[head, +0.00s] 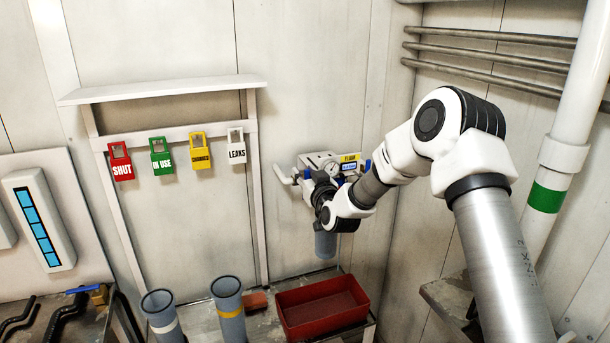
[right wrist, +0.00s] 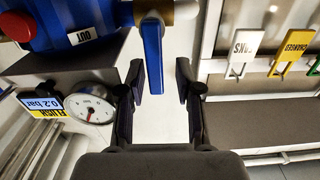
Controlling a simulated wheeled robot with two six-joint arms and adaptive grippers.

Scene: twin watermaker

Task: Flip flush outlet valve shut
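The flush unit (head: 318,160) is on the back wall, partly hidden by my right arm. In the right wrist view a blue lever (right wrist: 152,50) sticks out from a brass-coloured valve fitting (right wrist: 165,10), beside a blue body with an OUT label (right wrist: 82,36). My right gripper (right wrist: 161,78) is open, and it is at the unit in the head view (head: 322,190). The lever's free end shows between the two fingertips, closer to the left finger. I cannot tell whether they touch. My left gripper is in neither view.
A pressure gauge (right wrist: 90,108) and a flush display (right wrist: 43,103) sit close to the left finger. A red tray (head: 290,323) and two grey cylinders (head: 228,310) stand below.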

